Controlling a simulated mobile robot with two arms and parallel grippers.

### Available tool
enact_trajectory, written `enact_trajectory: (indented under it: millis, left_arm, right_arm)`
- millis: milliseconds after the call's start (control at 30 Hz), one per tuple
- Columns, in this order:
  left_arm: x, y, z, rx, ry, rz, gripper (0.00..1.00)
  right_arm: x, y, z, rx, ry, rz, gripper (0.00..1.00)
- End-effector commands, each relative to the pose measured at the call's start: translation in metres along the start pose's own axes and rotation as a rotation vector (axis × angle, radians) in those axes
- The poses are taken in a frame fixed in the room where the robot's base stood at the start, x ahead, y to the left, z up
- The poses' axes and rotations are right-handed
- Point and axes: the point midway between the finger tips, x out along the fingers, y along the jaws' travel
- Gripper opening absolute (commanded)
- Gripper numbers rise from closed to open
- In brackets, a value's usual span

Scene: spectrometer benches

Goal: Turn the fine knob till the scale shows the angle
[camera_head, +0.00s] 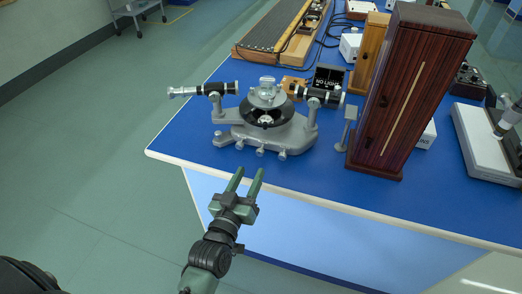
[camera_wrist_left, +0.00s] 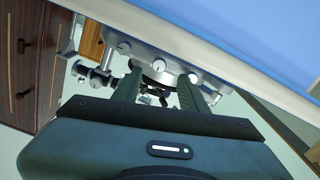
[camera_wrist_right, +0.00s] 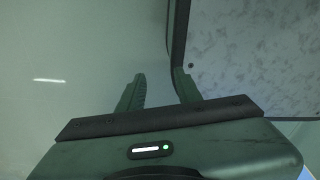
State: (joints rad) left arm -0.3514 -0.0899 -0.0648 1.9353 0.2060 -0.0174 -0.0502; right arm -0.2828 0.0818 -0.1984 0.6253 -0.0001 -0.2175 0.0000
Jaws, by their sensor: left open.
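The spectrometer stands on the blue bench, with a grey base (camera_head: 255,137), a round dark table with a glass piece (camera_head: 267,93) on top, and a telescope (camera_head: 200,90) to the left. Several small knobs (camera_head: 261,151) line its front edge; I cannot tell which is the fine knob, and the scale is too small to read. My left gripper (camera_head: 248,174) is open and empty in front of the bench edge, short of the knobs. In the left wrist view the knobs (camera_wrist_left: 124,47) show beyond the fingers. My right gripper (camera_wrist_right: 160,85) is open and empty, outside the head view.
The bench's front edge (camera_head: 300,197) lies between my arm and the bench top. The floor left is clear.

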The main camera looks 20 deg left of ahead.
Motion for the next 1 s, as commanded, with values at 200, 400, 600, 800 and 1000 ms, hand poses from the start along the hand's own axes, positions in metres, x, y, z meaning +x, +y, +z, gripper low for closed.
enact_trajectory:
  millis: [200, 400, 600, 800, 1000]
  left_arm:
    - [0.035, 0.001, -0.001, -0.001, 0.001, 0.001, 0.43]
    - [0.062, 0.000, -0.001, 0.000, 0.001, 0.000, 0.43]
    - [0.072, 0.000, 0.000, 0.001, -0.001, 0.000, 0.43]
    - [0.072, 0.000, 0.000, 0.000, -0.001, 0.000, 0.43]
    - [0.072, 0.000, 0.000, 0.000, -0.001, 0.000, 0.00]
  right_arm:
    - [-0.004, -0.006, 0.026, 0.000, -0.037, -0.008, 0.34]
    - [-0.005, -0.009, 0.029, 0.000, -0.043, -0.010, 0.34]
    - [-0.005, -0.006, 0.014, -0.001, -0.021, -0.007, 0.34]
    - [-0.005, -0.006, 0.011, -0.001, -0.016, -0.007, 0.34]
    - [-0.005, -0.006, 0.013, -0.001, -0.018, -0.007, 0.34]
